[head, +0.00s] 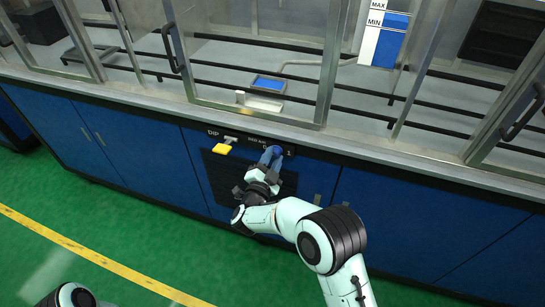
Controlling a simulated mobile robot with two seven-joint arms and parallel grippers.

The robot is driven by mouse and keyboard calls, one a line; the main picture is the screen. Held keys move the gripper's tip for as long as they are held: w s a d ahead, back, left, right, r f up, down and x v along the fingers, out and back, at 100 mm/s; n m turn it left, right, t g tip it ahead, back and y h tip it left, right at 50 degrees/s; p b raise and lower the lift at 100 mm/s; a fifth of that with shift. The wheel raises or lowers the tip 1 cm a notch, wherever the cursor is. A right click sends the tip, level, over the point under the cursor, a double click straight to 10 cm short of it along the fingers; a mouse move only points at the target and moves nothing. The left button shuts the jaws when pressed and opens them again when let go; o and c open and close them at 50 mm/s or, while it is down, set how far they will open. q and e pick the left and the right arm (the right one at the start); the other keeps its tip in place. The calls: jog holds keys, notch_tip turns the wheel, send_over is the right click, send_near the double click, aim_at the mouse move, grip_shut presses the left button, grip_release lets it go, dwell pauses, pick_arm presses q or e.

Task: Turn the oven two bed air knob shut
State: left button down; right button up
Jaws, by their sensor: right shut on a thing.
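My right gripper (271,156) reaches up to the dark control panel (290,151) on the front of the blue cabinet, just under the counter edge. Its blue-grey fingers are closed at the panel, below small white lettering. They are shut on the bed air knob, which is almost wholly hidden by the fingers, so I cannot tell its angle.
A dark louvred grille (222,174) lies below the panel. Above are the counter edge, framed glass doors with black handles (171,48) and a blue tray (268,83). The green floor (130,225) is clear.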

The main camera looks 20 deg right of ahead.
pick_arm(q)
jog(key=shift+s+r, duration=0.1)
jog(key=shift+s, duration=0.05)
dwell(0.3)
pick_arm(e)
jog(key=o, duration=1.1)
jog(key=shift+c, duration=0.2)
pick_arm(q)
jog(key=shift+s+d+r+p, duration=0.35)
jog(key=shift+s+r+p, duration=0.15)
jog(key=shift+s, duration=0.1)
pick_arm(e)
jog(key=v, duration=1.3)
jog(key=shift+s, duration=0.25)
jog(key=shift+a, duration=0.1)
